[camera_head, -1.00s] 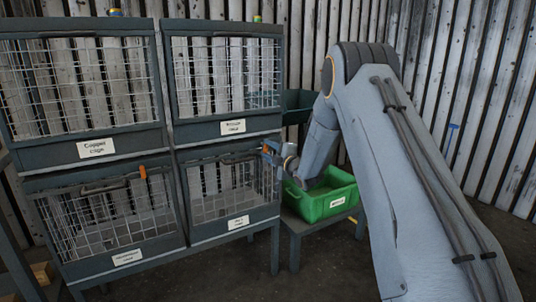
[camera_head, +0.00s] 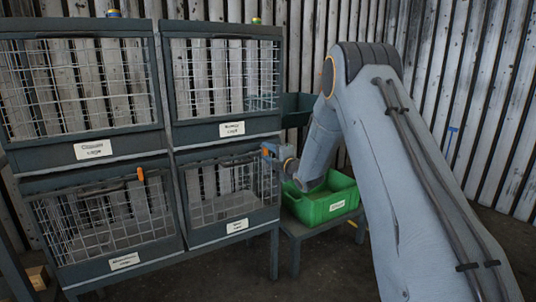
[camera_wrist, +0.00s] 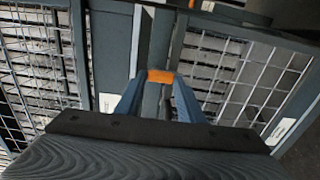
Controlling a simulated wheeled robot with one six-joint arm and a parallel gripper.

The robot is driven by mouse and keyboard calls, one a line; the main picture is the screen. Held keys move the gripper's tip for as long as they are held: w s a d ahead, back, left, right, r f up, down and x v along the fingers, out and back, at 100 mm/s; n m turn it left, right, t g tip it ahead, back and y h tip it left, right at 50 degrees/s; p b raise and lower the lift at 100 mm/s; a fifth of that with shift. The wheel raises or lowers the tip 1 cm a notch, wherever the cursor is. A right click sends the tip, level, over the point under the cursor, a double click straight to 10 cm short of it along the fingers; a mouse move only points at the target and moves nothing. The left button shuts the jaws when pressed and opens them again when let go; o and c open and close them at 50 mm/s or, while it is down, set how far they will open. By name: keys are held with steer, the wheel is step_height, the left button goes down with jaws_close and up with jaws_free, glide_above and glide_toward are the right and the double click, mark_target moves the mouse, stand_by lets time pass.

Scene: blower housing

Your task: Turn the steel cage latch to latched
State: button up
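The lower right cage (camera_head: 218,240) has a mesh front, with a label whose wording is too small to read for certain. I cannot confirm from it that this is the steel cage. My gripper (camera_head: 268,152) is at this cage's upper right corner. In the wrist view, the orange latch handle (camera_wrist: 160,76) fills the gap between my two blue fingertips, which look closed on it. The latch's base is hidden, and I cannot tell its exact angle. Another orange latch (camera_head: 140,174) stands upright on the lower left cage.
Two more mesh cages stand above, the upper left (camera_head: 80,90) and the upper right (camera_head: 225,80). A green bin (camera_head: 325,206) sits on a low stand close to the right of the cages, under my arm. A dark bin (camera_head: 298,104) is behind. Open floor lies in front.

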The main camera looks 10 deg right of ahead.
steer(key=o, duration=0.4)
steer(key=shift+s, duration=0.1)
steer(key=v, duration=0.7)
steer(key=shift+s+p, duration=0.3)
steer(key=shift+p, duration=0.1)
